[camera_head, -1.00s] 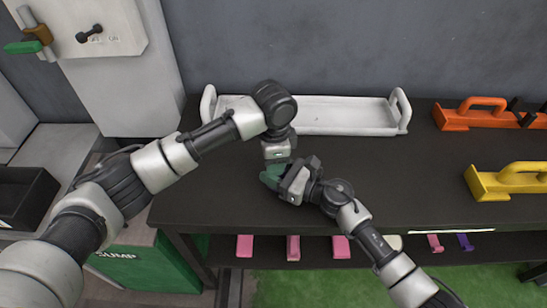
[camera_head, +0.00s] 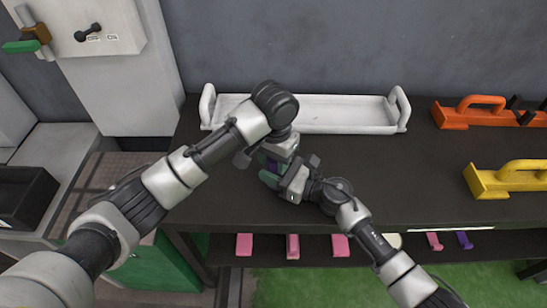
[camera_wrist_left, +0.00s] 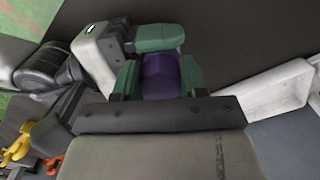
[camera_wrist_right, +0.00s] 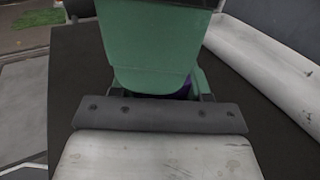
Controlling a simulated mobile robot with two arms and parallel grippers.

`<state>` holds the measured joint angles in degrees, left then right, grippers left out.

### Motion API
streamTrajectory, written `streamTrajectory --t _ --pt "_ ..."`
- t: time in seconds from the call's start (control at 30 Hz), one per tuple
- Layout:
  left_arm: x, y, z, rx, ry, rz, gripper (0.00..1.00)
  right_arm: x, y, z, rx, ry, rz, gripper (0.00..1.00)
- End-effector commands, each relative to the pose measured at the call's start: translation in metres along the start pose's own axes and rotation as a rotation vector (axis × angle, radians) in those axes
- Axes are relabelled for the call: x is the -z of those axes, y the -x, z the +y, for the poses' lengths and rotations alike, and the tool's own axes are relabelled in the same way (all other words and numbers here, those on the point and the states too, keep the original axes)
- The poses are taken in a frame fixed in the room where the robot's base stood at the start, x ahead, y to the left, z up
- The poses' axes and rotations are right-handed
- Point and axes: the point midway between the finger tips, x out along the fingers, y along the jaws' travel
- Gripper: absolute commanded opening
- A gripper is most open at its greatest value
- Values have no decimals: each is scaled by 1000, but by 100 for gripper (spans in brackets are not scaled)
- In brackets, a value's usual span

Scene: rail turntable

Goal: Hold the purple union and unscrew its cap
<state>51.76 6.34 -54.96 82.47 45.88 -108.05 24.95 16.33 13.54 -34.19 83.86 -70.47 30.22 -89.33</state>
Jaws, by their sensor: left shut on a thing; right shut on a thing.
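The purple union (camera_head: 273,165) is above the dark bench, mostly hidden by both grippers. My left gripper (camera_head: 277,156) comes from above, its green fingers shut on either side of the union's faceted purple upper end, which I take as the cap (camera_wrist_left: 161,76). My right gripper (camera_head: 270,178) comes in from the right and is shut on the union lower down, beside the left fingers. In the right wrist view a green finger hides nearly all of the union; only a purple sliver (camera_wrist_right: 184,90) shows. The seam between cap and body is not visible.
A long white tray (camera_head: 345,115) lies behind the grippers on the dark bench (camera_head: 385,180). An orange handled block (camera_head: 452,117) and a yellow one (camera_head: 483,184) stand at the right. Pink pieces (camera_head: 292,246) sit on the lower shelf. The bench between grippers and yellow block is clear.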

Motion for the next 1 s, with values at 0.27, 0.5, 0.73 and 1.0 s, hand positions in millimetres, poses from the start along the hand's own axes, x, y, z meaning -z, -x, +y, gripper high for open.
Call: streamTrajectory --t 0.27,0.5,0.73,1.0 --pt "-1 -1 0 1 57 -4 17 1 1 -1 2 0 1 4" --pt "-1 -1 1 -1 53 -3 72 1 0 -1 2 0 1 4" --pt "0 -1 4 -7 47 -1 72 0 0 0 1 0 1 4" --pt "0 0 6 -10 43 1 72 0 -1 1 0 0 0 4"
